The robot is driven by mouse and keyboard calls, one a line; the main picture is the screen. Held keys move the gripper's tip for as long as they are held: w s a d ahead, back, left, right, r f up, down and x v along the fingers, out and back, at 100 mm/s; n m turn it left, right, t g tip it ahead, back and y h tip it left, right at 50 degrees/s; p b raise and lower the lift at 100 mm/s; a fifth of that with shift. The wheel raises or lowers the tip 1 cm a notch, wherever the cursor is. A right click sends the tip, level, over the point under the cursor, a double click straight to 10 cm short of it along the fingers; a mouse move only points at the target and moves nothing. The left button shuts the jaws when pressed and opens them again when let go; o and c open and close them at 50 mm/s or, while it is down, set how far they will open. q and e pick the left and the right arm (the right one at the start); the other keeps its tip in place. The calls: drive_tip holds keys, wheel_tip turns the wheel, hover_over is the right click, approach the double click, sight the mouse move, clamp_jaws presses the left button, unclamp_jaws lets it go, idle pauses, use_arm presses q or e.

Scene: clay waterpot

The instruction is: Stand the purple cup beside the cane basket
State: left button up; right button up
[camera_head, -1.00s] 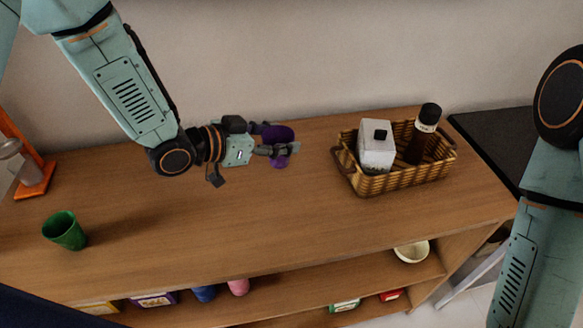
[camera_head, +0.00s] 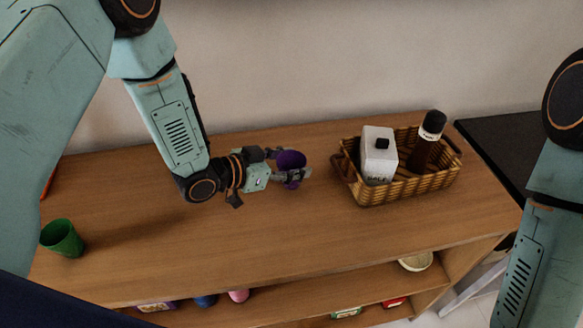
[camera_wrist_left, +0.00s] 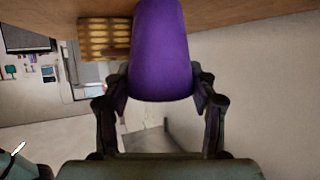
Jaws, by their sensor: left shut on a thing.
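The purple cup (camera_head: 291,160) is between the fingers of my left gripper (camera_head: 290,174), which is shut on it. The cup looks upright, mouth up, left of the cane basket (camera_head: 405,190) with a gap of bare wood between them. I cannot tell whether its base touches the top. In the left wrist view the purple cup (camera_wrist_left: 160,50) fills the space between the fingers of the left gripper (camera_wrist_left: 160,95), and part of the cane basket (camera_wrist_left: 104,40) shows beyond it. My right gripper is out of view; only my right arm shows.
The basket holds a white salt box (camera_head: 378,158) and a dark bottle (camera_head: 425,145). A green cup (camera_head: 63,238) stands at the left on the wooden top (camera_head: 250,235). A lower shelf holds a pale bowl (camera_head: 416,262) and several small things. The top's front middle is clear.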

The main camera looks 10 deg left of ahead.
use_arm(q)
drive_tip(key=shift+f, duration=0.7)
drive_tip(key=shift+a+f, duration=0.3)
drive_tip(key=shift+a, duration=0.1)
drive_tip(key=shift+d+f, duration=0.2)
drive_tip(key=shift+d, duration=0.15)
drive_tip(key=o, duration=1.1)
drive_tip(key=shift+a, duration=0.3)
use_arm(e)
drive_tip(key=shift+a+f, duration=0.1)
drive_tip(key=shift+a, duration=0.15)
use_arm(q)
drive_tip(key=shift+d, duration=0.2)
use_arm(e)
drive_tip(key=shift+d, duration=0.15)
